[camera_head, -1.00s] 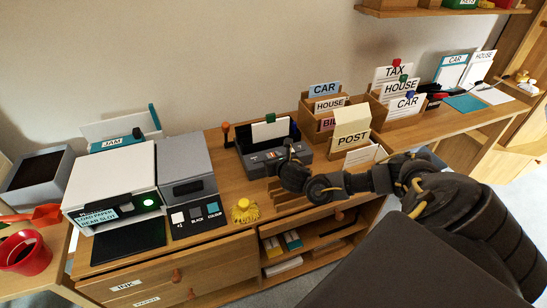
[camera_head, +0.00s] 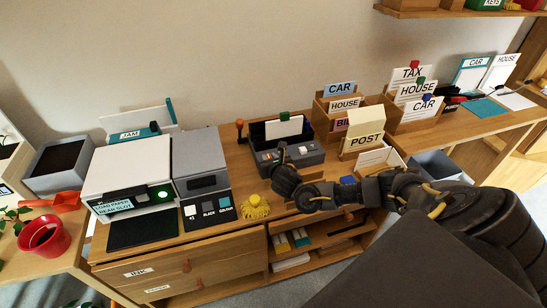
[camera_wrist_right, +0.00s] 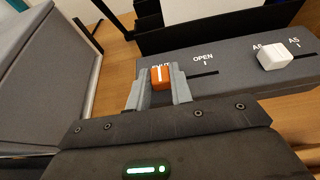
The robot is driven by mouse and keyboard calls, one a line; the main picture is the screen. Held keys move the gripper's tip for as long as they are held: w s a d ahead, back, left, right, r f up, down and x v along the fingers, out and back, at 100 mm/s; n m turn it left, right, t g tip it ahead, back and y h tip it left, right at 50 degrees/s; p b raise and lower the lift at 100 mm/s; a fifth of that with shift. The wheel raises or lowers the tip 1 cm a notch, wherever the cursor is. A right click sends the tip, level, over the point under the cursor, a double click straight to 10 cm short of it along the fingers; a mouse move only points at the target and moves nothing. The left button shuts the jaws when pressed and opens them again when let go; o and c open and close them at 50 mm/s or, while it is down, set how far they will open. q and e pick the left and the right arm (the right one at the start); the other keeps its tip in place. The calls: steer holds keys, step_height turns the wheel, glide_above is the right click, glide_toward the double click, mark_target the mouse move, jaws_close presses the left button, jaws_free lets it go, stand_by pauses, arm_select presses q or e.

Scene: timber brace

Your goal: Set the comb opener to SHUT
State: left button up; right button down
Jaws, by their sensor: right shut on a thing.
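The comb opener is a grey machine (camera_head: 306,156) on the desk with a sheet of paper standing in its back. In the right wrist view its top panel (camera_wrist_right: 232,86) has a slot with an orange slider knob (camera_wrist_right: 161,78). The knob sits at the left end of the slot, just below the partly hidden SHUT label; the OPEN label is to its right. My right gripper (camera_head: 279,156) is over the left part of the machine. In the wrist view its fingers (camera_wrist_right: 159,92) are shut on the orange knob. My left gripper is not in view.
A white slider knob (camera_wrist_right: 275,56) sits by the A5 mark to the right. A grey-white printer (camera_head: 130,178) stands left of the machine, with a yellow brush-like thing (camera_head: 255,208) in front. Wooden letter boxes (camera_head: 364,140) stand to the right.

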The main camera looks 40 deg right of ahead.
steer(key=c, duration=1.2)
jaws_free()
steer(key=shift+w+a, duration=0.1)
steer(key=shift+a, duration=0.25)
steer(key=shift+c, duration=0.2)
steer(key=shift+d, duration=0.15)
steer(key=p+v, duration=0.2)
steer(key=v, duration=0.9)
steer(key=shift+p, duration=0.4)
steer(key=shift+f, duration=0.1)
